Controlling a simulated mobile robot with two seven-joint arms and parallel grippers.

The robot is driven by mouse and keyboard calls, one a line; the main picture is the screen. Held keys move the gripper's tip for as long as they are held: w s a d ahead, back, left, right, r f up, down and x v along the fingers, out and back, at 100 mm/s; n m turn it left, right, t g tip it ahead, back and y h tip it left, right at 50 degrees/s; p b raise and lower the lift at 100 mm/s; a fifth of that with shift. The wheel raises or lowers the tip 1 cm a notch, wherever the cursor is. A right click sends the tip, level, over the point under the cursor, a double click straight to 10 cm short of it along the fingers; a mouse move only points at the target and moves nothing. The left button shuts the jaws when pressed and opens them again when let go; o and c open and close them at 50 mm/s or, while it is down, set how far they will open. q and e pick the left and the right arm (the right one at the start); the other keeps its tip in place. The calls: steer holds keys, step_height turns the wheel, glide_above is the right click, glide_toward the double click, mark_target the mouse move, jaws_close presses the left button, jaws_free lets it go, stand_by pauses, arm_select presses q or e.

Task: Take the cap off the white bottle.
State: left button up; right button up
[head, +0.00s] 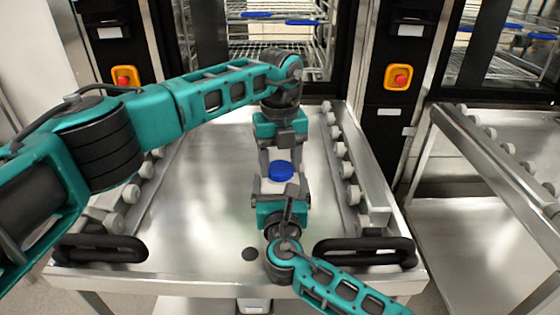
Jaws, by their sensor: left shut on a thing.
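The steel table (210,205) is clear around the arms. Roller rails line its sides, and black handles (365,252) are at its front. Behind it stand ovens with wire racks and red buttons on yellow plates (398,77). Another steel table (480,230) is at the right.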

mark_target(280, 167)
arm_select(q)
steer(key=n, duration=0.7)
steer(key=shift+n, duration=0.3)
steer(key=n, duration=0.3)
steer(key=shift+n, duration=0.3)
steer(key=n, duration=0.3)
steer(key=shift+n, duration=0.4)
steer(key=shift+r, duration=0.15)
steer(key=shift+r, duration=1)
steer(key=shift+r, duration=2)
arm_select(e)
steer(key=o, duration=1.7)
